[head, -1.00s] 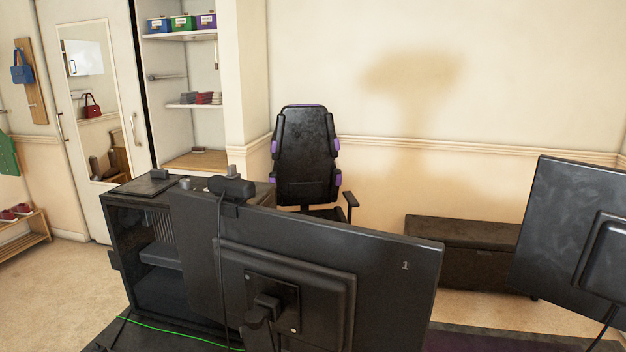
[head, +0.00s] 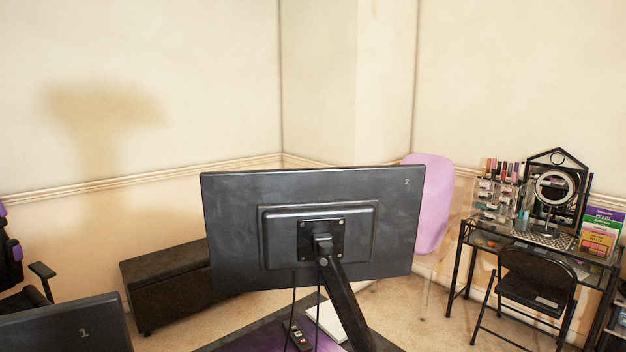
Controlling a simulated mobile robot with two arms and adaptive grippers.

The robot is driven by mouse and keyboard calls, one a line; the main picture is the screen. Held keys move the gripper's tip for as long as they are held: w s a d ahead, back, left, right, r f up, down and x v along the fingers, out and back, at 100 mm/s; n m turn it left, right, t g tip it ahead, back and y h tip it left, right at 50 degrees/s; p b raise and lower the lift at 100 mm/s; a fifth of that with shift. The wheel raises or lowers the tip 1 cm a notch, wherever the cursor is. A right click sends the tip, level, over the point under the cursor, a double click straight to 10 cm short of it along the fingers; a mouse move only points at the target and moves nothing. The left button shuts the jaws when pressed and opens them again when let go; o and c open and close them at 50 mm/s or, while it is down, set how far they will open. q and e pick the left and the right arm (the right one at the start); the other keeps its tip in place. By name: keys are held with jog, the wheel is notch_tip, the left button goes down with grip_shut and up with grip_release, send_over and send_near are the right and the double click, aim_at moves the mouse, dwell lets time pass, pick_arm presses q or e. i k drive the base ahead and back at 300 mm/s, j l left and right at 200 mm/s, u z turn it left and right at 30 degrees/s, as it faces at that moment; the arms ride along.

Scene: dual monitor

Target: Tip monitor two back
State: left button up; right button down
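Monitor two (head: 240,210) is in the middle of the head view, seen from behind, with a small "2" at its upper right corner. It looks roughly upright and is held by a black monitor arm (head: 345,305) that rises from the desk (head: 268,330). Two cables hang below its back. Monitor one (head: 60,325), marked "1", shows only in part at the lower left. Neither of my grippers is in view. The screen sides of both monitors are hidden.
A dark bench (head: 165,285) stands behind, by the wall. A vanity table (head: 480,238) with a mirror and cosmetics, and a black folding chair (head: 535,285), stand at the right. A pink chair back (head: 432,200) shows behind monitor two. The gaming chair (head: 15,260) is at the far left.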

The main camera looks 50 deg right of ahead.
aim_at(266, 226)
jog(key=z, duration=1.75)
